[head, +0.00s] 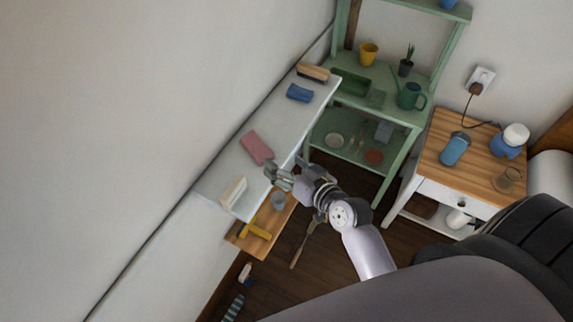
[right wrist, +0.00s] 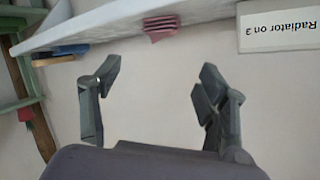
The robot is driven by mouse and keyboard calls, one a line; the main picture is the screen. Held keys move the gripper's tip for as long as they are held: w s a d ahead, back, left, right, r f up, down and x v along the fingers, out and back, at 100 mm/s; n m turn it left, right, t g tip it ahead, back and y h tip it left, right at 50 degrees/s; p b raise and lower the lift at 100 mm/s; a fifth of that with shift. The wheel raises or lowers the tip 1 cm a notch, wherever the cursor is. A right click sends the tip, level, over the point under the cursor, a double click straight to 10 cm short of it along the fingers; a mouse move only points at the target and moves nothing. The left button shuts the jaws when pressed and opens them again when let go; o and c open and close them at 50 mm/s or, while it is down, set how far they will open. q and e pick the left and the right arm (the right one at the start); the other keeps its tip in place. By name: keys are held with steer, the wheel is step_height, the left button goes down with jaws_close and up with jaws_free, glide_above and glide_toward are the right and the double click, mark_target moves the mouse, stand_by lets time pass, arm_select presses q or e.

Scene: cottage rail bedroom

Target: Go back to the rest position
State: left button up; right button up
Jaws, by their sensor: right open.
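My right gripper (head: 284,169) is open and empty in the head view. It is beside the right edge of the white shelf (head: 222,178), near the pink cloth (head: 257,148). In the right wrist view my right gripper (right wrist: 158,82) shows its two fingers spread apart, with only pale wall between them. My left gripper is in neither view.
A white card (head: 233,192), reading "Radiator on 3" in the wrist view, stands on the shelf. A blue cloth (head: 299,93) and a brush (head: 313,73) lie farther along. A green stand (head: 385,115) and bedside table (head: 440,187) stand right.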

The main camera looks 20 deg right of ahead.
stand_by(0.3)
steer(key=s+d+f+n+g+h, duration=0.15)
steer(key=s+g, duration=0.35)
steer(key=s, duration=0.5)
steer(key=s+f+n+g+h, duration=0.15)
steer(key=s+g, duration=0.35)
steer(key=s, duration=0.5)
step_height(320, 180, down, 30)
steer(key=s+g+b, duration=0.2)
steer(key=s, duration=0.1)
steer(key=s+d+f+n+b, duration=0.1)
steer(key=s+d+f, duration=0.2)
steer(key=s+f, duration=1.3)
steer(key=shift+f+g, duration=0.25)
steer(key=shift+g, duration=0.15)
